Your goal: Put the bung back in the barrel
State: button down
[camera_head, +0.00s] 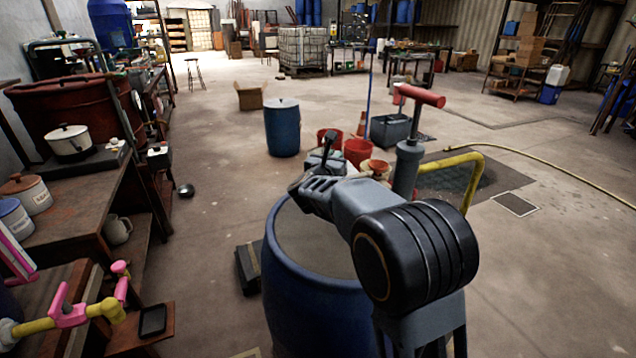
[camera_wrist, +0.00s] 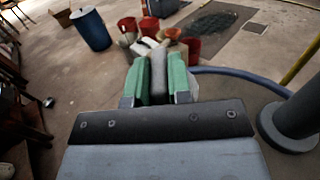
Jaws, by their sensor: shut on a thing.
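A large blue barrel (camera_head: 312,318) stands in front of me in the head view, with a grey top surface inside its rim. Part of its blue rim also curves across the wrist view (camera_wrist: 238,75). My gripper (camera_head: 326,152) is over the barrel's far side. In the wrist view its green pads (camera_wrist: 158,78) are shut on a narrow grey piece (camera_wrist: 158,70). This piece may be the bung; its lower part is hidden. My arm hides the barrel's right part, and I cannot make out a bung hole.
A grey post with a red T-handle (camera_head: 420,95) stands close to my arm's right. Red buckets (camera_head: 357,152) and a smaller blue drum (camera_head: 282,130) stand behind. A workbench (camera_head: 75,215) lines the left.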

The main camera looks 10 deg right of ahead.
jog(key=w+a+f, duration=0.1)
jog(key=f, duration=0.1)
jog(key=w+a+f, duration=0.1)
jog(key=w+f, duration=0.1)
jog(key=w+a+f, duration=0.1)
jog(key=f, duration=0.1)
jog(key=shift+w+a+f, duration=0.15)
jog(key=shift+w, duration=0.25)
jog(key=shift+f+b, duration=0.4)
jog(key=shift+f, duration=1.2)
jog(key=shift+f, duration=0.15)
jog(key=c, duration=1.1)
grip_release()
jog(key=shift+o, duration=0.2)
jog(key=shift+r, duration=0.3)
jog(key=v, duration=1.2)
jog(key=shift+f, duration=0.15)
